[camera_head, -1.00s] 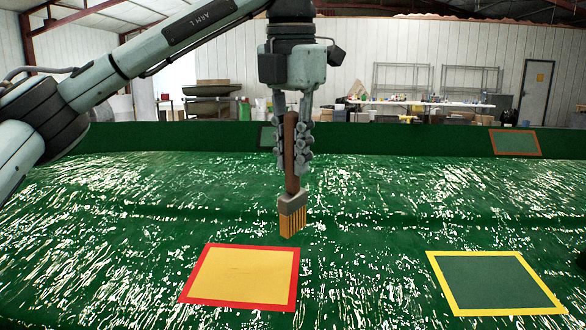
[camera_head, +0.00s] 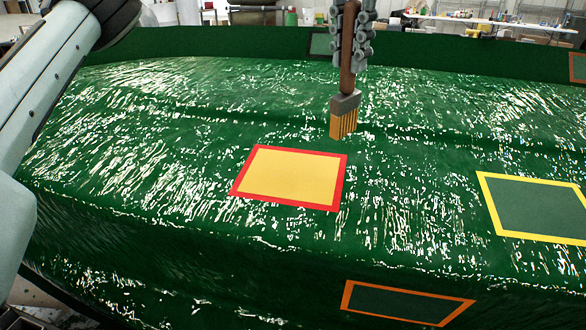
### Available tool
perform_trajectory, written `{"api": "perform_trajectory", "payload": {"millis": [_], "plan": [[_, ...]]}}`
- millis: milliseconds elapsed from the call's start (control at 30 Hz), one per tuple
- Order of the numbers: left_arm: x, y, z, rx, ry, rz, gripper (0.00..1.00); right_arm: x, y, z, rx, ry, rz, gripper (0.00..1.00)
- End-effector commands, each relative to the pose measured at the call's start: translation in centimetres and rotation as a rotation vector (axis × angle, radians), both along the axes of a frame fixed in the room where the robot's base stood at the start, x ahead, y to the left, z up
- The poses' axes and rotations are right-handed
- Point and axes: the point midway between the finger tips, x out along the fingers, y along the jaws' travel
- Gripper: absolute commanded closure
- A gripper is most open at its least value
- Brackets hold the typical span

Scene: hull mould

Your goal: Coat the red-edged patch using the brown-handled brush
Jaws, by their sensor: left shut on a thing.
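The red-edged patch (camera_head: 293,176) lies on the green hull mould. Its inside is evenly yellow, unlike the green insides of the other patches. My left gripper (camera_head: 354,38) is shut on the brown handle of the brush (camera_head: 344,105). The brush hangs nearly upright with its orange-yellow bristles down. My right gripper is not in view.
The glossy green hull mould (camera_head: 150,180) fills most of the view. A yellow-edged patch (camera_head: 535,207) is at the right, an orange-edged patch (camera_head: 405,303) on the near side, and a brown-edged patch (camera_head: 578,68) at the far right. A cluttered table (camera_head: 490,20) stands behind.

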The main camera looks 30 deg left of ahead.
Motion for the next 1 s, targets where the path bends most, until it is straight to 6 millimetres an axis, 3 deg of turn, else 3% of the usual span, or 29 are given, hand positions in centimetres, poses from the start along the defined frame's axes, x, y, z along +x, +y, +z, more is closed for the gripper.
{"api": "perform_trajectory", "payload": {"millis": [300, 367, 600, 700, 800, 1000], "plan": [[-0.2, 0.3, -0.2, 0.0, -0.001, 0.001, 1.0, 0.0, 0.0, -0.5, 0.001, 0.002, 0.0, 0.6], [-0.6, 1.1, -0.6, 0.001, -0.003, 0.003, 1.0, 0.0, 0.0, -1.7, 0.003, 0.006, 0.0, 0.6], [-3.8, 5.6, -2.8, 0.001, -0.006, 0.003, 1.0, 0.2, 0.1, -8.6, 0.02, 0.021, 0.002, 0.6], [-4.9, 6.8, -3.4, 0.0, -0.002, 0.002, 1.0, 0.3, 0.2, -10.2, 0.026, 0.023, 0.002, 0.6], [-5.4, 7.5, -3.6, -0.001, -0.002, 0.002, 1.0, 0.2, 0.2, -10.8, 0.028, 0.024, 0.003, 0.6], [-5.9, 9.5, -3.6, -0.004, -0.002, 0.003, 1.0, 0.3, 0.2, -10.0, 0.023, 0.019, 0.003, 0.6]]}}
